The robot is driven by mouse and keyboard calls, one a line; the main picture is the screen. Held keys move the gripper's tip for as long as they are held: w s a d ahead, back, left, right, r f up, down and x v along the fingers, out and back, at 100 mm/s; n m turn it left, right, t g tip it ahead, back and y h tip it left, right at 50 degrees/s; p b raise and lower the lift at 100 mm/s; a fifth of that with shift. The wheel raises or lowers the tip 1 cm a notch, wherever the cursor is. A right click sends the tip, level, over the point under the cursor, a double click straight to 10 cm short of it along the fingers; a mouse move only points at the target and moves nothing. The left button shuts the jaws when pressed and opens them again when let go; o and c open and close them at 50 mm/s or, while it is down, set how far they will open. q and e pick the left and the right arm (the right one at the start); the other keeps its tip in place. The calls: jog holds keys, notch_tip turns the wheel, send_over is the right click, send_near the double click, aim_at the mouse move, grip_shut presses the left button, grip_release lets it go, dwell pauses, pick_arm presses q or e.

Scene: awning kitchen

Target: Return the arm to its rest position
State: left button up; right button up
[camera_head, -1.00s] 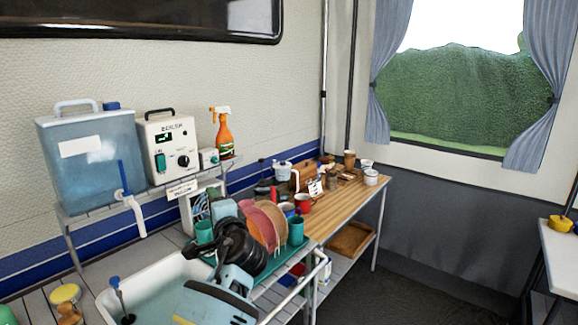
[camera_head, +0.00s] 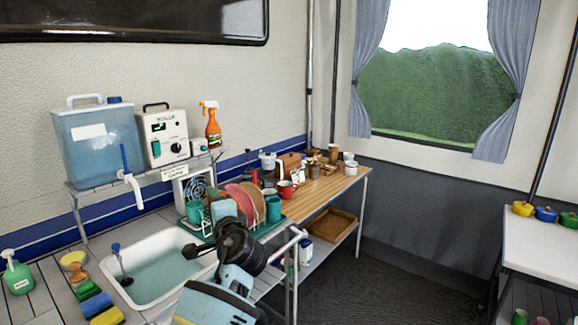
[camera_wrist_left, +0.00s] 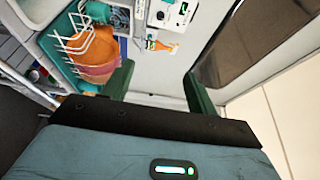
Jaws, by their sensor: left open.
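My left arm (camera_head: 218,297), blue with black joints, rises from the bottom edge of the head view, in front of the sink and dish rack. In the left wrist view my left gripper (camera_wrist_left: 158,72) has its two green fingers spread apart with nothing between them. The fingers point toward the wall side, with the dish rack beyond them to the upper left. In the head view I cannot make out the fingertips clearly. My right gripper is in neither view.
A white sink (camera_head: 150,300) and a dish rack (camera_head: 265,232) with plates and cups lie close to my arm. A water tank (camera_head: 100,145) and an orange spray bottle (camera_head: 213,132) stand on a raised shelf. A white table (camera_head: 540,245) with pots stands at the right. Floor between is free.

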pick_arm(q)
jog(key=s+a+f+n+g+h, duration=0.1)
jog(key=s+f+h, duration=0.1)
jog(key=s+f, duration=0.65)
jog(key=s+f+n+g+h, duration=0.1)
jog(key=s+f+h, duration=0.2)
jog(key=f, duration=1.1)
jog(key=s+a+f+n+g+h, duration=0.1)
jog(key=s+f+g+h, duration=0.1)
jog(key=s+f, duration=0.65)
jog(key=s+f+n+g+h, duration=0.1)
jog(key=s+f, duration=0.5)
jog(key=s, duration=0.7)
jog(key=s+a+f+n+g+h, duration=0.1)
jog(key=s+f+n+h, duration=0.2)
jog(key=s, duration=1)
notch_tip(320, 180, down, 3)
jog(key=n, duration=0.2)
jog(key=shift+n, duration=0.4)
jog(key=shift+f, duration=0.15)
jog(key=shift+c, duration=0.5)
